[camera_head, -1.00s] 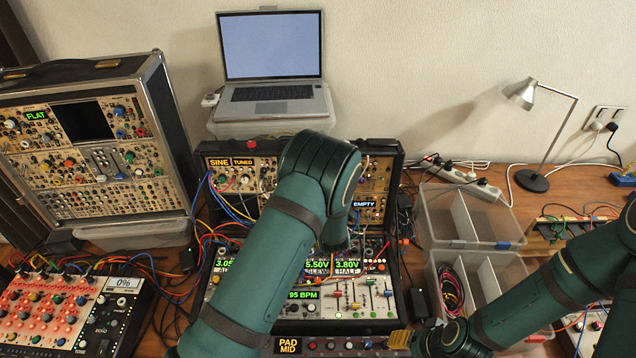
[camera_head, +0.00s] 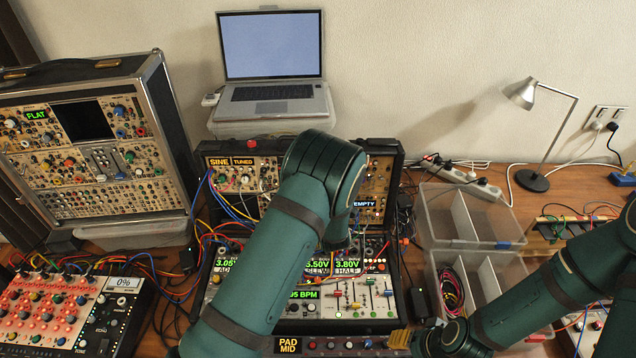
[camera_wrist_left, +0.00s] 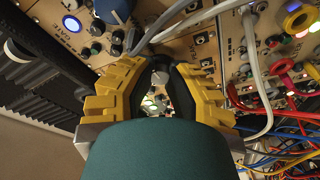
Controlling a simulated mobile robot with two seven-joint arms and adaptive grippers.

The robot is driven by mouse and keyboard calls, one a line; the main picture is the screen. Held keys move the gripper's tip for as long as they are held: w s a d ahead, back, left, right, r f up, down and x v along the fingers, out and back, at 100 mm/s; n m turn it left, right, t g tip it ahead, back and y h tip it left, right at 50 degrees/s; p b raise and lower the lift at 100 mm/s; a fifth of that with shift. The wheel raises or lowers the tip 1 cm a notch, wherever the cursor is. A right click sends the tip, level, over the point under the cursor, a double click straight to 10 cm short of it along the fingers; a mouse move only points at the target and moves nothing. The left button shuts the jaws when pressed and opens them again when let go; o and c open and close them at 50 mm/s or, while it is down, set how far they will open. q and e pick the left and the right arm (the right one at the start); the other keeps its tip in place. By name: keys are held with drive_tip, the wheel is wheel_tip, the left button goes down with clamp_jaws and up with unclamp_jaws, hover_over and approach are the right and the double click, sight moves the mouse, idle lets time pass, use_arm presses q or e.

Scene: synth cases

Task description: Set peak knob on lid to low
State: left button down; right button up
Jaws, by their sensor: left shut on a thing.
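The lid (camera_head: 224,186) of the middle case stands upright behind its panel, with SINE, TUNED and EMPTY displays showing. My left arm crosses in front of the lid and hides its middle and my left gripper in the head view. In the left wrist view my left gripper (camera_wrist_left: 159,66) has its yellow fingers shut around a small pale knob (camera_wrist_left: 160,77) on the lid panel. I cannot read this knob's label or pointer.
In the wrist view, grey cables (camera_wrist_left: 249,45) pass close to the fingers, with red cables (camera_wrist_left: 285,112) at right. A large blue knob (camera_wrist_left: 115,10) is near the left finger. A laptop (camera_head: 272,90) stands behind the lid. Clear bins (camera_head: 465,225) are at right.

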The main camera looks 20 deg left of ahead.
drive_tip(key=shift+f+b, duration=0.55)
drive_tip(key=shift+f, duration=0.05)
wheel_tip(320, 180, down, 2)
drive_tip(key=shift+a+f+b, duration=0.1)
drive_tip(key=shift+b, duration=0.85)
use_arm(q)
drive_tip(key=shift+r+n+g+h+b, duration=0.1)
drive_tip(key=shift+n+g+h+b, duration=0.3)
drive_tip(key=shift+n, duration=2.25)
drive_tip(key=shift+r+n+g+h+b, duration=0.1)
drive_tip(key=shift+n+g+h+b, duration=0.3)
drive_tip(key=shift+n, duration=2.2)
drive_tip(key=shift+r+n+g+h+b, duration=0.15)
drive_tip(key=shift+n+h+b, duration=0.35)
drive_tip(key=shift+n, duration=2.15)
use_arm(e)
drive_tip(key=shift+w+f, duration=0.1)
drive_tip(key=shift+f, duration=1.45)
use_arm(q)
drive_tip(key=shift+f, duration=0.1)
drive_tip(key=c, duration=0.9)
unclamp_jaws()
drive_tip(key=shift+o, duration=0.2)
